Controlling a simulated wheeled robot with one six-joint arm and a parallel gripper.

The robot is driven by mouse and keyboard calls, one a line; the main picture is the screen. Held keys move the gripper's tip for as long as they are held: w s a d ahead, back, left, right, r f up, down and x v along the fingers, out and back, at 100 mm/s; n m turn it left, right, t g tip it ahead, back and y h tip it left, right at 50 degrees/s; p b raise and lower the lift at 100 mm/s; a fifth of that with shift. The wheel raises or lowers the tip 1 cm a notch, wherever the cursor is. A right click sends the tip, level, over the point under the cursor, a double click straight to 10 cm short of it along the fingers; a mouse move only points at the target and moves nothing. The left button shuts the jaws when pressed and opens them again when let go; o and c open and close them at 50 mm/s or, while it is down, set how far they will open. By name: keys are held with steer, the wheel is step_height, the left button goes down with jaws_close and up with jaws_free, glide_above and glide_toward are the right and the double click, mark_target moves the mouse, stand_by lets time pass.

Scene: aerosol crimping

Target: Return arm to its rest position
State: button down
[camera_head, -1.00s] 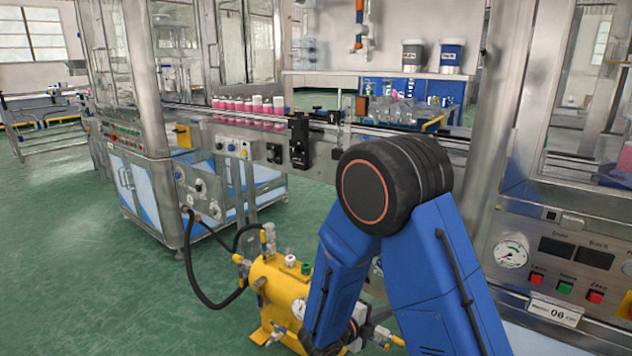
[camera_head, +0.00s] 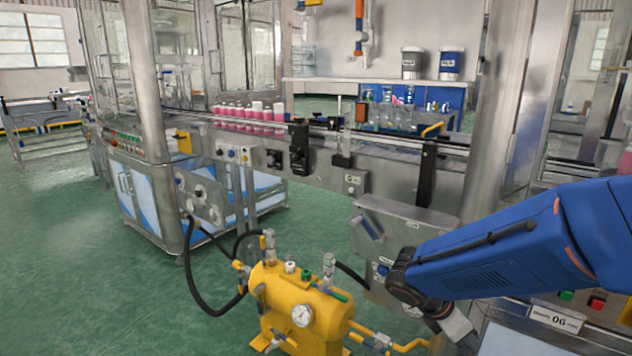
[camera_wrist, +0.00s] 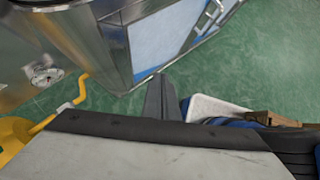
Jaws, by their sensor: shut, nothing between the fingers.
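My blue arm (camera_head: 520,250) reaches in from the right edge of the head view, in front of the machine. The grey end of my gripper (camera_head: 457,328) shows only in part there, near the bottom edge. In the wrist view my gripper's dark fingers (camera_wrist: 161,88) are together and empty, above the green floor. The gripper touches nothing that I can see.
A yellow pressure tank (camera_head: 300,308) with a gauge and hoses stands left of my wrist. The conveyor with pink bottles (camera_head: 250,110) runs behind. In the wrist view a white tray (camera_wrist: 215,108) lies right of the fingers. Green floor (camera_head: 110,270) is clear at left.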

steer(key=s+a+r+m+t+y, duration=0.2)
steer(key=s+r+m+y, duration=0.2)
steer(key=m, duration=0.6)
steer(key=s+a+r+m+t+y, duration=0.2)
steer(key=s+a+r+m+y, duration=0.1)
steer(key=s+m, duration=0.6)
steer(key=shift+r+m+y, duration=0.5)
steer(key=shift+r+m, duration=0.1)
steer(key=shift+r, duration=0.1)
